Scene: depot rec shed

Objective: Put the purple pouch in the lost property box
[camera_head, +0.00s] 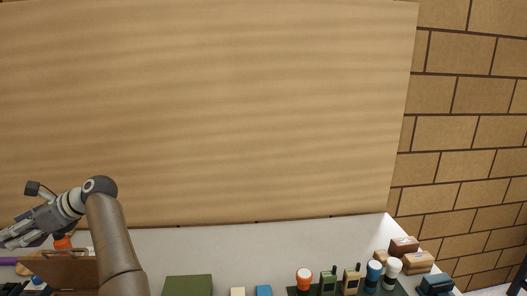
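My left gripper (10,238) is at the far left, raised above the table and pointing left. Its fingertips are at the picture's edge, and I cannot tell whether they are open or shut. A narrow purple thing (8,261) shows below it at the left edge, cut off by the frame; I cannot tell whether it is the purple pouch. I cannot make out which thing is the lost property box. My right gripper is not in view.
A brown wooden holder (65,269) stands beside my arm. A green box (188,286) is at the bottom edge. The table's back strip (270,240) is clear before the board (220,110).

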